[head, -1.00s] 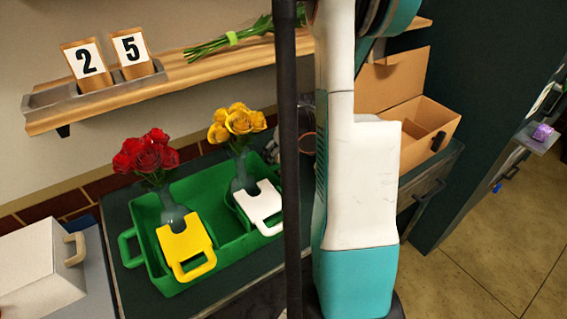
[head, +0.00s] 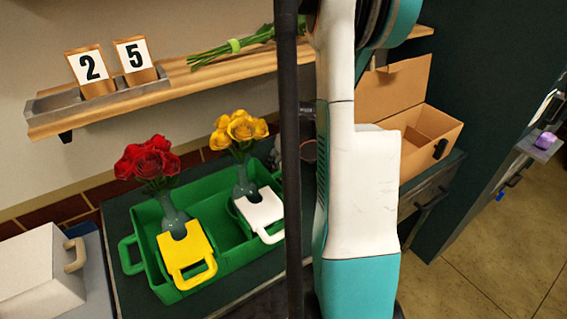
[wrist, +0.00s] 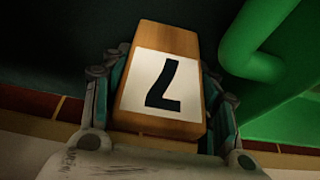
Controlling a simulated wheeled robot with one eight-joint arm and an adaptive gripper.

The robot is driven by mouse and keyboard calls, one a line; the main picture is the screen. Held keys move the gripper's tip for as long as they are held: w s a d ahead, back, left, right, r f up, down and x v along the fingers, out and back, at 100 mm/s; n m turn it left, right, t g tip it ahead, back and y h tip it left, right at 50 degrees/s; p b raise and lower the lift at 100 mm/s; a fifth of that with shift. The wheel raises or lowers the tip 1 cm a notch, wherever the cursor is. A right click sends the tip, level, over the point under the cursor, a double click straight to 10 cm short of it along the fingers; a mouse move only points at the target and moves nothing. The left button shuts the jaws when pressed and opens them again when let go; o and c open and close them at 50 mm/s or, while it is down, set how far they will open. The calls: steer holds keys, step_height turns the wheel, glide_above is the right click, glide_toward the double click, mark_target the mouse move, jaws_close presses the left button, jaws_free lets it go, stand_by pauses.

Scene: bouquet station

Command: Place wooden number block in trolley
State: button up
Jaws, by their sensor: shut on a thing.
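A wooden number block (wrist: 188,42) with a white face and a black figure that looks like a 7 sits between the fingers of my gripper (wrist: 167,95) in the wrist view. The gripper is shut on the block's sides. In the head view my gripper and this block are hidden. No wheeled trolley is clearly recognisable. A green two-part carrier (head: 160,281) stands on the dark counter, and I cannot tell whether it is the trolley. A green rounded bar (wrist: 252,62) shows close to the right of the block, apart from it.
Red roses (head: 147,163) and yellow roses (head: 239,130) stand in vases in the green carrier, beside a yellow tag (head: 187,254) and a white tag (head: 260,212). Blocks 2 (head: 89,70) and 5 (head: 134,60) stand on the shelf. An open cardboard box (head: 430,128) is at right.

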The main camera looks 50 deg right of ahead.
step_height(320, 180, up, 16)
steer(key=p, duration=0.8)
step_height(320, 180, down, 7)
steer(key=b, duration=0.4)
steer(key=shift+b, duration=0.3)
steer(key=shift+r, duration=0.2)
step_height(320, 180, up, 7)
steer(key=p, duration=0.5)
step_height(320, 180, down, 7)
steer(key=b, duration=0.5)
